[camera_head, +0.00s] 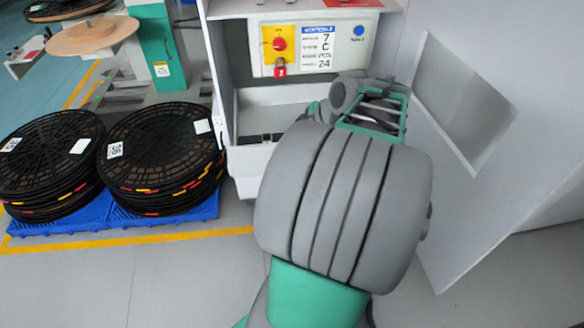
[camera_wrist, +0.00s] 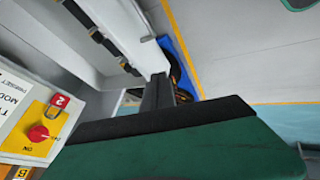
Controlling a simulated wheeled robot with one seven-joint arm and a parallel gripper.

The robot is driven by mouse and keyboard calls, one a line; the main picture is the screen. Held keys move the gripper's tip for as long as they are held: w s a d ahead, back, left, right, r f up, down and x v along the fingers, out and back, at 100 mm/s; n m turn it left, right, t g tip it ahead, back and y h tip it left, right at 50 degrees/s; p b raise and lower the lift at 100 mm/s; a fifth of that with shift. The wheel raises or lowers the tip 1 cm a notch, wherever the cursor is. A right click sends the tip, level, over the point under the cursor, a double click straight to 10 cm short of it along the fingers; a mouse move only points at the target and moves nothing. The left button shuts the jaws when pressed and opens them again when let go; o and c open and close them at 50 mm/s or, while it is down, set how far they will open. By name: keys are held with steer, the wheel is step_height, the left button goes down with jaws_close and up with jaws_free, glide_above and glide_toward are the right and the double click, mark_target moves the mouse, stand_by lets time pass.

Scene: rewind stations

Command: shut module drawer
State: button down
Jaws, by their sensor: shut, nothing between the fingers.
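The white module drawer (camera_head: 246,170) is pulled out below the control panel in the head view, its right part hidden behind my arm. Its inside, with dark fittings, shows above the front wall. In the wrist view the drawer's white wall (camera_wrist: 133,27) runs from the top toward the middle, with dark fittings along its inner side. My gripper (camera_wrist: 158,93) is shut and empty. Its dark fingers point at the end of that wall, close to it; I cannot tell whether they touch. In the head view the fingertips are hidden behind my arm.
The control panel (camera_head: 318,46) has a red knob and a red padlock (camera_head: 280,68). An open white door-like panel (camera_head: 465,105) stands right of my arm. Stacked black reels (camera_head: 160,150) sit on a blue pallet (camera_head: 170,217) at the left. Floor in front is clear.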

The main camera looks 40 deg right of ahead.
steer(key=s+d+f+n, duration=0.1)
steer(key=s+d+f, duration=0.1)
steer(key=d, duration=0.2)
steer(key=w+d+f+b, duration=0.1)
steer(key=w+f+b, duration=0.2)
steer(key=w+f, duration=0.4)
steer(key=shift+w+d+f+t, duration=0.2)
steer(key=shift+w+t, duration=0.1)
steer(key=shift+w, duration=0.9)
steer(key=shift+w, duration=0.1)
